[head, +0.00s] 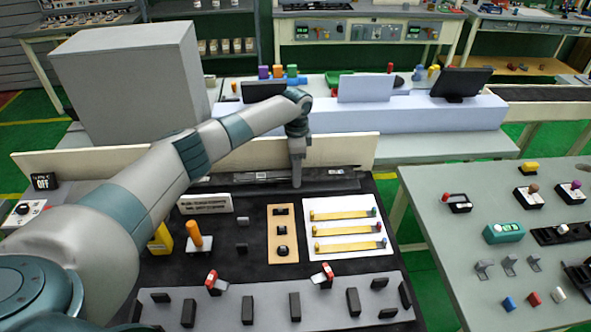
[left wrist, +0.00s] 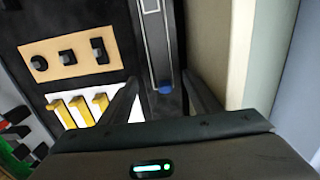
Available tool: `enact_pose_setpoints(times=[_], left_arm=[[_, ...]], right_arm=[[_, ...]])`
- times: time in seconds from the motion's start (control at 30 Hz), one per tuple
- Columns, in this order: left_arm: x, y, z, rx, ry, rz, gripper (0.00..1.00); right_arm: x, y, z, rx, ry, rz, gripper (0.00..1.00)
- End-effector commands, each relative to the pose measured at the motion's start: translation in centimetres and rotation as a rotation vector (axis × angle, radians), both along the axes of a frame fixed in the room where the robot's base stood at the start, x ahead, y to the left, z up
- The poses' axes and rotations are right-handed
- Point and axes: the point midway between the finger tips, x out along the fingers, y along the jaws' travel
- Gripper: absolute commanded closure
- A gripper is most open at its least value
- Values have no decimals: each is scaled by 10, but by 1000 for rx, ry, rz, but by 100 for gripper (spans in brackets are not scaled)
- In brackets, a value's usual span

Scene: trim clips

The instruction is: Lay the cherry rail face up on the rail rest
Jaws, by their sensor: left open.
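I cannot tell for sure which thing is the cherry rail. Three yellow strips (head: 348,231) with coloured ends lie on a white board; they also show in the left wrist view (left wrist: 80,111). A long dark bar (head: 245,183) lies along the back of the black table mat. In the left wrist view it carries a pale outline and a blue end (left wrist: 166,87). My left gripper (head: 297,185) points down over this bar. Its fingers (left wrist: 165,98) are apart on either side of the blue end, with nothing held. I cannot make out which surface is the rail rest.
A grey strip (head: 270,302) with several black blocks and two red-topped clips (head: 322,276) runs along the front. A tan board (head: 282,256) with black fittings sits mid-table. A cream back panel (head: 345,150) stands behind the bar. A side table (head: 470,215) is at right.

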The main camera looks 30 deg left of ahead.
Motion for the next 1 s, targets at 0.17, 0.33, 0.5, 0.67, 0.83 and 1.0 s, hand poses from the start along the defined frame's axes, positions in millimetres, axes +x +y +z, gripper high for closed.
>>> enact_pose_setpoints(times=[0.17,0.33,0.5,0.67,0.83,1.0], left_arm=[[4,3,5,3,-12,3,32],[4,3,6,2,-13,4,32],[5,3,17,1,-17,4,32],[5,4,38,3,-20,4,32],[5,3,69,3,-20,5,32],[4,1,103,2,-19,4,32]], right_arm=[[0,0,0,0,0,0,69],[0,0,-1,0,0,0,69],[0,1,-5,1,-1,0,69],[0,3,-13,3,0,-1,69],[0,4,-24,3,0,-1,69],[0,4,-35,3,0,-2,69]])
